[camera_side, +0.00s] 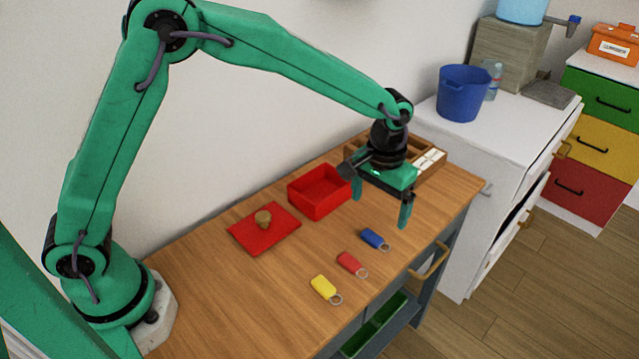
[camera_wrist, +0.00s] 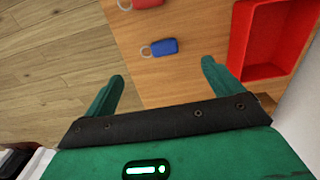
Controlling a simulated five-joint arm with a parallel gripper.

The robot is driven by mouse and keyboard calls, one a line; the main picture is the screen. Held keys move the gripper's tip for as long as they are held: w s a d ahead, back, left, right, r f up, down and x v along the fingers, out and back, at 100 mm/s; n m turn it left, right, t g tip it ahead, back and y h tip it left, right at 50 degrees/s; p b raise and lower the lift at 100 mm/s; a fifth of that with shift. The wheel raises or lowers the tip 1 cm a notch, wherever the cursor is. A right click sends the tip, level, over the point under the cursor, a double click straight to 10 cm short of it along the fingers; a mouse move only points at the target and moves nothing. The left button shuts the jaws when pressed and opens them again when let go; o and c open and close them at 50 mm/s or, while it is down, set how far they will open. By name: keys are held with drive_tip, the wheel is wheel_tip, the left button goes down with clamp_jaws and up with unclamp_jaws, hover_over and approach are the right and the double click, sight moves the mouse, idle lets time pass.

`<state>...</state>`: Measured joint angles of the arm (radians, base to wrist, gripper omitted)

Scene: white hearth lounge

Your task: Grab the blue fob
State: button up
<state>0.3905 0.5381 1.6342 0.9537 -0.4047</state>
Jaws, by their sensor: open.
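The blue fob (camera_side: 374,238) with a metal ring lies flat on the wooden table, at the far end of a row of three fobs. It also shows in the wrist view (camera_wrist: 165,47), ahead of my fingertips and between their lines. My gripper (camera_side: 381,202) is open and empty above the table, higher than the fob and apart from it. In the wrist view my gripper's two green fingers (camera_wrist: 163,70) are spread wide. The red fob (camera_side: 350,263) lies beside the blue one, and the yellow fob (camera_side: 324,288) lies nearer the camera.
A red open box (camera_side: 320,190) and a red mat (camera_side: 248,238) with a wooden knob stand behind the fobs. A wooden compartment tray (camera_side: 437,172) is at the table's far end. The front table edge runs close to the fobs. A white cabinet (camera_side: 490,140) stands beyond.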

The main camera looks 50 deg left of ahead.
sight(377, 238)
drive_tip(key=shift+w+d+f, duration=0.15)
drive_tip(key=shift+d+f, duration=0.3)
drive_tip(key=shift+f, duration=0.25)
drive_tip(key=shift+a+f, duration=0.15)
drive_tip(key=shift+f, duration=1.8)
drive_tip(key=shift+a+f, duration=0.1)
drive_tip(key=shift+f, duration=1.85)
drive_tip(key=c, duration=1.1)
drive_tip(key=shift+o, duration=0.2)
drive_tip(key=shift+r, duration=0.15)
drive_tip(key=shift+r, duration=0.55)
drive_tip(key=r, duration=0.3)
drive_tip(key=shift+s+d+r, duration=0.1)
drive_tip(key=shift+s+d, duration=0.1)
drive_tip(key=s+d+r, duration=0.6)
drive_tip(key=s, duration=0.3)
drive_tip(key=shift+d+r, duration=0.25)
